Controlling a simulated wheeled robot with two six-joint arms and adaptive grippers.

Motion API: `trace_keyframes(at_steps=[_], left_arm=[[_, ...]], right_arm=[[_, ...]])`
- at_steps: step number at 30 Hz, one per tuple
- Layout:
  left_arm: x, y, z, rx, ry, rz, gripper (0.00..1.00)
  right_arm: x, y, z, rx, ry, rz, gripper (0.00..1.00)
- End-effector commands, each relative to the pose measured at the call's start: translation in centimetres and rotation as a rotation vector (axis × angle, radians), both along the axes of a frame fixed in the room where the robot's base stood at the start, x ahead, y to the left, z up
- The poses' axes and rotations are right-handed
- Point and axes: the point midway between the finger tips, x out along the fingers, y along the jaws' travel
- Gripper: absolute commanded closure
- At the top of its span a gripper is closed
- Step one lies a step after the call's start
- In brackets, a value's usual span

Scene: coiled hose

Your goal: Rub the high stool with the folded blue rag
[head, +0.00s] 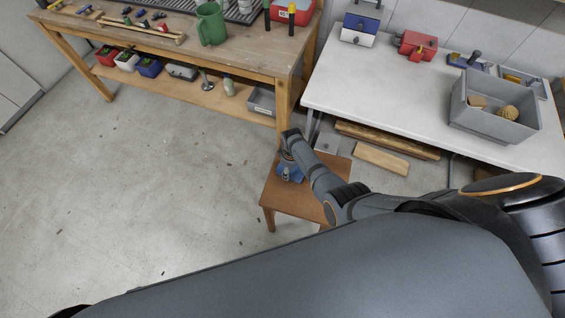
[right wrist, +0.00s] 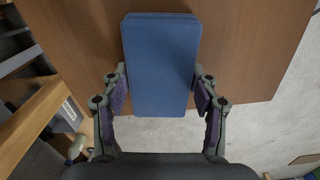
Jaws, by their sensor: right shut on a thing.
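The high stool (head: 293,202) has a square brown wooden seat and stands on the floor between the two tables in the head view. Its seat (right wrist: 248,50) fills the upper part of the right wrist view. My right gripper (head: 287,174) is over the seat, partly hidden by its own arm. It is shut on the folded blue rag (right wrist: 160,65), a flat rectangular pad with a finger on each long side. The rag lies over the seat near an edge; whether it touches the wood I cannot tell. My left gripper is not in view.
A wooden workbench (head: 150,50) with a green mug (head: 211,25) stands behind left. A white table (head: 395,85) holding a grey bin (head: 490,125) stands at the right. Wooden planks (head: 380,158) lie beneath it. The floor left of the stool is clear.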

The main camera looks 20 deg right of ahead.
Motion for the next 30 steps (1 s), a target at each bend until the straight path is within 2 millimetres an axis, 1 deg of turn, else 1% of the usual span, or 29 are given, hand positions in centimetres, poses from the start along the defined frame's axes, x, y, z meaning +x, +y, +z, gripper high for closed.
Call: trace_keyframes(at_steps=[1, 2, 3, 4, 15, 21, 25, 30], left_arm=[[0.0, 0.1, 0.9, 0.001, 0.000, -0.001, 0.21], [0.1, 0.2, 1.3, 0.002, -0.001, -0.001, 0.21], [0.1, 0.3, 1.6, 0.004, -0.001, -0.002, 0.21], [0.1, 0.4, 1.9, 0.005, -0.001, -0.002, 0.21], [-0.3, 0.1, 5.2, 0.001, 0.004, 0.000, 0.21], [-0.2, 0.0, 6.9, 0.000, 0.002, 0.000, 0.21], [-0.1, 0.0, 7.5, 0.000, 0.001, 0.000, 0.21], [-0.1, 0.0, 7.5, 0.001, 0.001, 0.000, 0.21]], right_arm=[[0.0, 0.0, 0.8, 0.000, 0.000, -0.001, 0.74], [0.1, 0.0, 0.8, 0.000, 0.001, -0.001, 0.74], [0.0, 0.0, 2.1, 0.001, -0.003, -0.003, 0.74], [-0.1, -0.1, 2.7, 0.001, -0.001, -0.004, 0.74], [0.1, -0.2, 5.8, 0.001, -0.001, -0.011, 0.74], [0.3, -0.2, 7.6, 0.000, 0.000, -0.015, 0.74], [0.3, -0.3, 8.2, 0.000, 0.000, -0.017, 0.74], [0.3, -0.3, 8.1, 0.000, 0.000, -0.017, 0.74]])
